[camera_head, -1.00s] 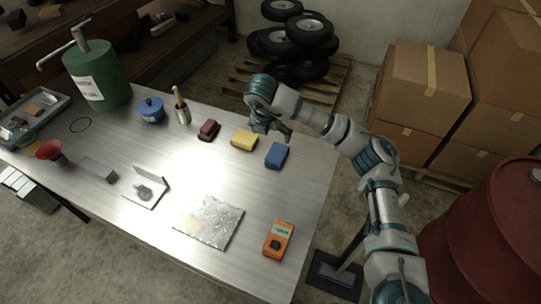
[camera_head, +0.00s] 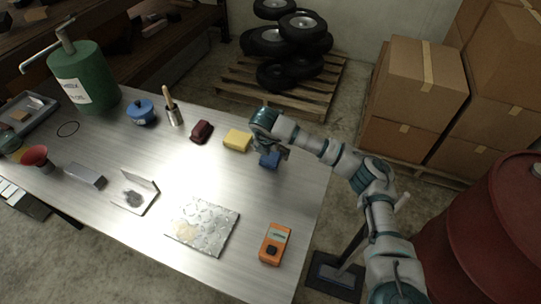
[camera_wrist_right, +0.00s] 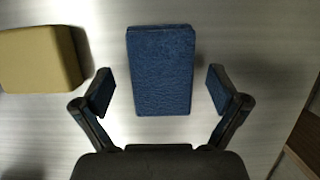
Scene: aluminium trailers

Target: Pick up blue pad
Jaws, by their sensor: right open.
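The blue pad (camera_head: 270,160) lies on the metal table (camera_head: 150,224) near its right edge. It is partly hidden by my right gripper (camera_head: 272,150) in the head view. In the right wrist view the blue pad (camera_wrist_right: 160,70) lies between the two open fingers of the right gripper (camera_wrist_right: 160,92), with a gap on each side. The fingertips are level with the pad's middle and do not touch it. My left gripper is not seen.
A yellow pad (camera_head: 237,140) lies just left of the blue pad, and a dark red pad (camera_head: 202,131) beyond it. An orange meter (camera_head: 274,244) and a diamond-plate sheet (camera_head: 203,224) lie nearer. A red drum (camera_head: 490,240) stands to the right of the table.

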